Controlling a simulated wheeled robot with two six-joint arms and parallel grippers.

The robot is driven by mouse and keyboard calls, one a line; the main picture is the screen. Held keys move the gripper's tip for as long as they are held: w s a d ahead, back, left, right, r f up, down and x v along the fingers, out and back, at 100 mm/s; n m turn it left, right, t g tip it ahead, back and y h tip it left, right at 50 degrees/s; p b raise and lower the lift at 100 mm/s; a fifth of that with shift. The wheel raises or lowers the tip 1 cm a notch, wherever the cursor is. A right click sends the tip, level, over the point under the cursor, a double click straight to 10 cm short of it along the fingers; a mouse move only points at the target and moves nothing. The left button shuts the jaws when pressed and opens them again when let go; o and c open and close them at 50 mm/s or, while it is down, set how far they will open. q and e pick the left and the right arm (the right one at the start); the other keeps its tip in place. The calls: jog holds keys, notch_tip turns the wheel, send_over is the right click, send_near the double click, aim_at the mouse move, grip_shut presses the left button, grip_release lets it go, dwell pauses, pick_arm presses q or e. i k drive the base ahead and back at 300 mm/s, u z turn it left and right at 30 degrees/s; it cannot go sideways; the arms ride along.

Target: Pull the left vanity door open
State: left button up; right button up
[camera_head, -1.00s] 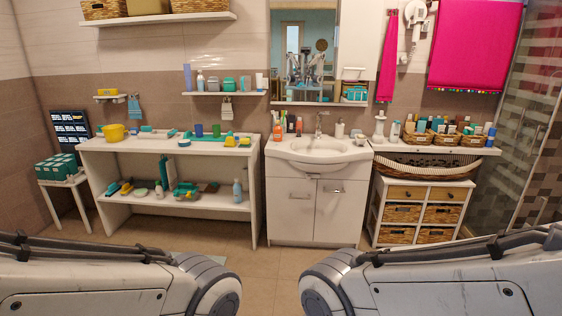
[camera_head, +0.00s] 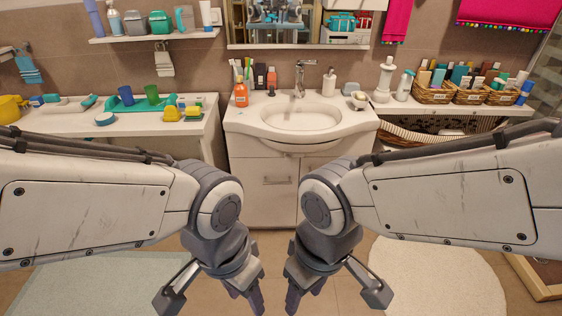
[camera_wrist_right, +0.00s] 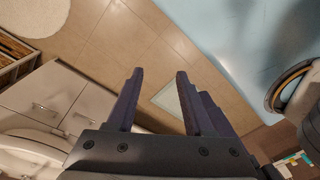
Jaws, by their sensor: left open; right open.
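The white vanity (camera_head: 240,145) stands straight ahead with a sink on top. Its left door (camera_head: 262,205) looks shut, with a horizontal metal handle (camera_head: 277,181) near its top. My right arm partly covers the right door. My left gripper (camera_head: 246,299) is open and empty, pointing down in front of the vanity, lower in the picture than the handle. My right gripper (camera_head: 302,297) hangs beside it, also pointing down. Vanity doors (camera_wrist_right: 50,90) show there at the left.
A white shelf table (camera_head: 190,128) stands left of the vanity. A shelf unit with wicker baskets (camera_head: 470,95) stands to the right. A pale mat (camera_head: 100,285) and a round white rug (camera_head: 430,270) lie on the floor. The sink rim (camera_head: 372,122) juts forward above the doors.

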aim_at(266, 199)
jog(key=i, duration=1.35)
jog(key=z, duration=0.05)
